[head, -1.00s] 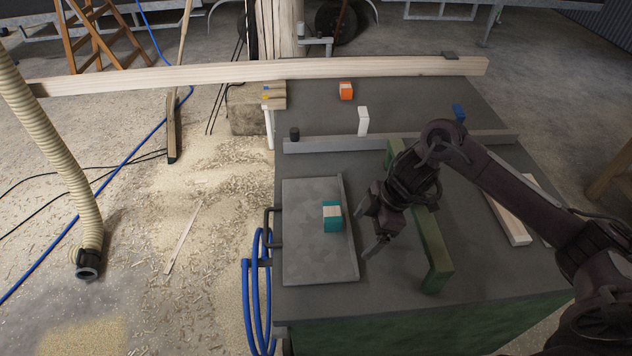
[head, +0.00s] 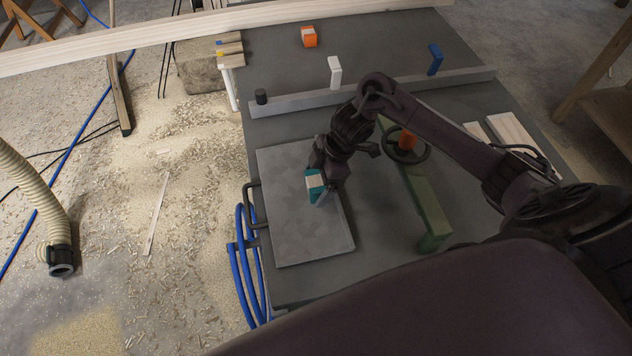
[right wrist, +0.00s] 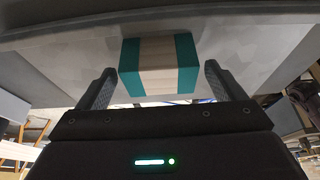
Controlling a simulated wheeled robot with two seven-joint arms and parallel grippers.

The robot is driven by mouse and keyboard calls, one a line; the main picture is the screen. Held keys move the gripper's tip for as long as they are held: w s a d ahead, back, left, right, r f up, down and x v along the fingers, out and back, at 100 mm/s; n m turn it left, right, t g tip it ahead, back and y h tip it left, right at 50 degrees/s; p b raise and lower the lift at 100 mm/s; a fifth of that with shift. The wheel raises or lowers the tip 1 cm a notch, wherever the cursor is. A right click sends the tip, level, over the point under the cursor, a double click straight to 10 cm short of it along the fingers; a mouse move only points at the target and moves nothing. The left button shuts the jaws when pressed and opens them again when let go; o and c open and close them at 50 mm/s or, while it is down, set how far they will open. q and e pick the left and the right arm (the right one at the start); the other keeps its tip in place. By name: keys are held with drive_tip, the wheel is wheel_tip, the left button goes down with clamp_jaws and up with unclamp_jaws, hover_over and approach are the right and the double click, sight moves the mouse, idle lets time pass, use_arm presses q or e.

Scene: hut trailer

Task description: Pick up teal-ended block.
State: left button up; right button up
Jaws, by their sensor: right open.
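The teal-ended block (head: 314,184), pale in the middle with teal ends, sits on the grey metal plate (head: 300,240) on the bench. In the right wrist view the block (right wrist: 159,66) lies between the two fingers of my right gripper (right wrist: 158,85). The fingers are apart, one beside each teal end, with small gaps showing. In the head view my right gripper (head: 326,190) is down at the block and partly hides it. My left gripper is not in view.
A grey rail (head: 400,90) crosses the bench behind the plate. A green bar (head: 430,215) lies right of my gripper. An orange block (head: 309,37), a white block (head: 335,72) and a blue block (head: 435,59) stand farther back. Blue hoses (head: 243,270) hang at the left edge.

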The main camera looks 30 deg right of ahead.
drive_tip(key=shift+w+a+f, duration=0.1)
drive_tip(key=shift+f, duration=0.3)
drive_tip(key=c, duration=1)
drive_tip(key=shift+c, duration=0.4)
drive_tip(key=shift+r, duration=0.15)
